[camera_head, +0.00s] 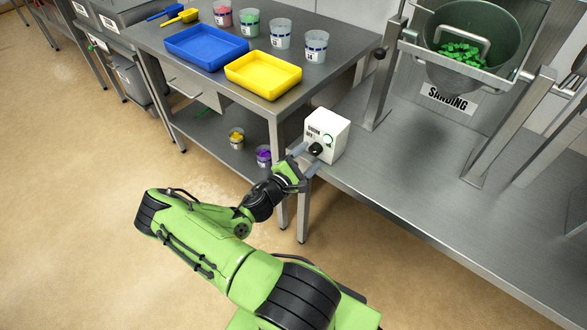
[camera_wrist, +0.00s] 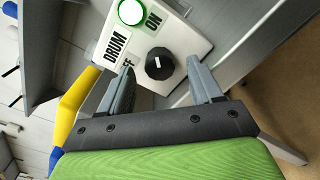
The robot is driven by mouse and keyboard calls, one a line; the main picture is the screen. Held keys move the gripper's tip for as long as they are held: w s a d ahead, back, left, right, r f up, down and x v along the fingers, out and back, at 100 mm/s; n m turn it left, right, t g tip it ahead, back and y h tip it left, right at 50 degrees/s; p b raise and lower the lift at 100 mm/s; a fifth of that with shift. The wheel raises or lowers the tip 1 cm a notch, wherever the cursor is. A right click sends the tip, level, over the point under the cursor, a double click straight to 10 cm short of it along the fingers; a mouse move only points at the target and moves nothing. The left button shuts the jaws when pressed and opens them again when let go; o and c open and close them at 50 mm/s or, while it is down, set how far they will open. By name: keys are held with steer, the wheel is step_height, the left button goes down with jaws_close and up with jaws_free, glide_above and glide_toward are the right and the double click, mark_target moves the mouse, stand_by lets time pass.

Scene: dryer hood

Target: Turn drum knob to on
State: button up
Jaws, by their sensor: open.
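A white control box (camera_head: 328,133) stands on the left end of the steel bench. Its front carries the black drum knob (camera_head: 316,149), a drum label with ON and a partly covered word, and a round light, lit green in the wrist view (camera_wrist: 131,12). My gripper (camera_head: 303,160) is open in front of the box. In the wrist view the black knob (camera_wrist: 160,64) lies between and just beyond my two grey fingertips (camera_wrist: 161,74), with gaps on both sides. A white mark shows on the knob's face. I cannot tell whether the fingers touch it.
A steel table (camera_head: 345,50) with a blue tray (camera_head: 206,47), a yellow tray (camera_head: 263,75) and several cups stands behind left. The sanding drum (camera_head: 470,40) holds green pieces in a metal frame at right. Bare bench (camera_head: 430,185) lies right of the box.

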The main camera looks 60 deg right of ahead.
steer(key=w+a+p, duration=0.1)
steer(key=w+a, duration=0.1)
steer(key=a, duration=1.1)
steer(key=shift+a+p, duration=0.3)
steer(key=shift+a, duration=0.1)
steer(key=shift+w, duration=0.1)
